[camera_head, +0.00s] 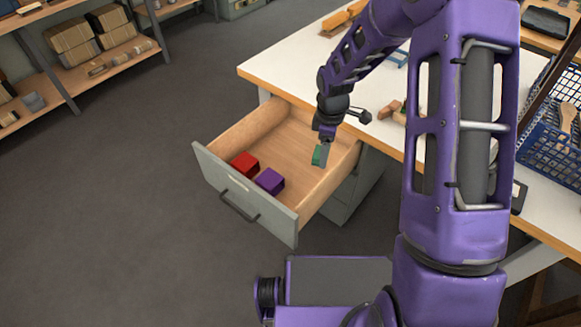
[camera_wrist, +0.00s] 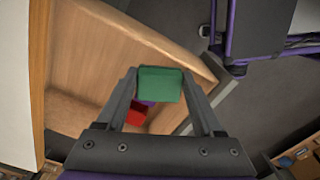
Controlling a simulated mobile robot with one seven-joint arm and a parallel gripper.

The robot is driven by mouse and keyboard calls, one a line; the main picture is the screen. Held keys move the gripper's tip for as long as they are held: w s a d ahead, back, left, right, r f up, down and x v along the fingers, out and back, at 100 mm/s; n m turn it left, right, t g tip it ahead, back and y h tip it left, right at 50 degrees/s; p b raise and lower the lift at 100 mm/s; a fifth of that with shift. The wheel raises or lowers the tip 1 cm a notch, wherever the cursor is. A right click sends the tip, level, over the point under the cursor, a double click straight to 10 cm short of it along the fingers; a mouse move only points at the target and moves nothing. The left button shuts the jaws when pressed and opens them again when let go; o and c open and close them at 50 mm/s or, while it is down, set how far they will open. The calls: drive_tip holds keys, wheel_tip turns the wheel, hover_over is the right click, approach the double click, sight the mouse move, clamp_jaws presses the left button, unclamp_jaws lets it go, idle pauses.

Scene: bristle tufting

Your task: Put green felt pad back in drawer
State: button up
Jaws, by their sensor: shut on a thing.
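The green felt pad (camera_head: 317,155) is a small green block at the tips of my gripper (camera_head: 322,152). In the wrist view the pad (camera_wrist: 160,84) sits between the two fingers of my gripper (camera_wrist: 160,88), which are shut on it. The open drawer (camera_head: 247,200) is below, with a wooden inside and a grey front. The pad is over the right part of the drawer's inside. I cannot tell whether it touches the drawer floor.
A red block (camera_head: 244,164) and a purple block (camera_head: 269,181) lie in the drawer near its front. The white worktop (camera_head: 290,65) is behind it, with wooden pieces and a blue basket (camera_head: 555,135) at the right. The drawer's middle and back floor is clear.

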drive_tip(key=a+f+n+b, duration=0.2)
drive_tip(key=a+f+n, duration=0.5)
drive_tip(key=f+n, duration=0.55)
drive_tip(key=b, duration=0.1)
hover_over(296, 203)
drive_tip(key=shift+n, duration=0.35)
wheel_tip(296, 203, down, 7)
drive_tip(key=shift+f, duration=2.3)
drive_tip(key=shift+f+b, duration=0.2)
drive_tip(key=shift+b, duration=0.2)
drive_tip(key=o, duration=1.5)
drive_tip(key=shift+c, duration=0.2)
wheel_tip(296, 203, up, 12)
drive_tip(key=p, duration=0.1)
drive_tip(key=shift+r+p, duration=0.2)
drive_tip(key=shift+p, duration=0.15)
